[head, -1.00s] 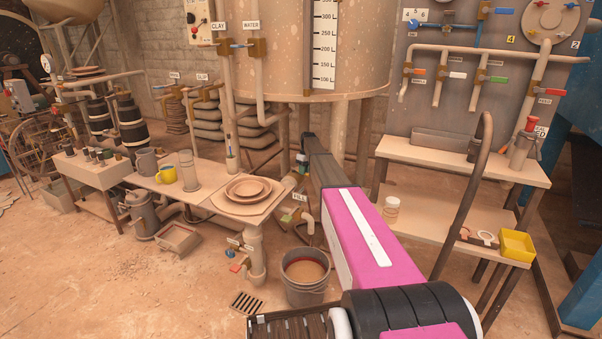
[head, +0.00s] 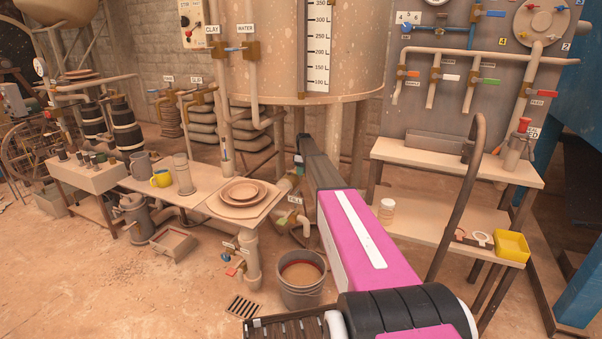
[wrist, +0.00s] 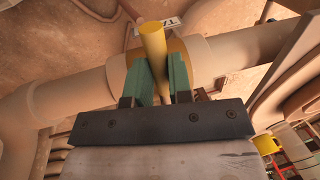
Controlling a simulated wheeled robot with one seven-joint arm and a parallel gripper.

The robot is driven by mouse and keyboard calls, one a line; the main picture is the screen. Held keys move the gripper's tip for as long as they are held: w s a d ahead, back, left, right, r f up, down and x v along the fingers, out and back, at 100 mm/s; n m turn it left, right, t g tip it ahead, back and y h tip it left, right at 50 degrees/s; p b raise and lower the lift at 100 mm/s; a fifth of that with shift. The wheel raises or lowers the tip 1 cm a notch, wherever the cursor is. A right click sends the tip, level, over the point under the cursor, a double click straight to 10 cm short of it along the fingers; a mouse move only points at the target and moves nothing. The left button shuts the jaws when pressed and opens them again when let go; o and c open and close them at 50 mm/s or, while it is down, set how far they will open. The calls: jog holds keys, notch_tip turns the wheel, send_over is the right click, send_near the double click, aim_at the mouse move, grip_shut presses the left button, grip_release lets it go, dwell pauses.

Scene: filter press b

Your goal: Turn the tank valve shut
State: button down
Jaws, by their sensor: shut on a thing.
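The yellow handle of the tank valve (wrist: 153,42) is between the green fingers of my gripper (wrist: 163,82) in the wrist view. My gripper is shut on this handle. In the picture the handle runs across the beige pipe (wrist: 75,98), which passes behind the fingers. The brass-coloured valve body (wrist: 178,47) shows partly behind the handle. In the head view my arm reaches under the big beige tank (head: 350,60), and the arm largely hides the valve and my fingertips.
A grey bucket (head: 302,292) stands on the floor beside my arm. A table with plates (head: 242,190) is to the left. A shelf bench (head: 455,170) with a yellow bin (head: 512,246) is to the right. A curved brown pipe (head: 462,190) rises close to my arm.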

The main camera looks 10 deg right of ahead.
jog(key=shift+w, duration=0.1)
jog(key=c, duration=1)
grip_release()
jog(key=shift+c, duration=0.2)
notch_tip(320, 180, up, 11)
jog(key=w+d, duration=0.1)
jog(key=shift+w+d+f, duration=0.15)
jog(key=shift+w+f, duration=0.05)
jog(key=shift+w, duration=0.15)
jog(key=s+a+f+m, duration=0.1)
jog(key=s+a+f, duration=0.1)
jog(key=s, duration=0.8)
jog(key=s+a+f+m, duration=0.2)
jog(key=s+a+f, duration=0.1)
jog(key=s, duration=0.7)
jog(key=s+a+f+m, duration=0.2)
jog(key=s+f, duration=0.2)
jog(key=s, duration=0.6)
jog(key=shift+s+a+f+t+h, duration=0.1)
jog(key=shift+s+a+t+h, duration=0.2)
jog(key=shift+t, duration=0.1)
jog(key=s+a+f+m, duration=0.1)
jog(key=s+a+m, duration=0.1)
jog(key=s, duration=1.3)
jog(key=s+a+m+t, duration=0.1)
jog(key=s+m, duration=0.3)
jog(key=s, duration=1.2)
jog(key=shift+a+f+h, duration=0.3)
jog(key=shift+a+f, duration=0.1)
jog(key=shift+a, duration=0.25)
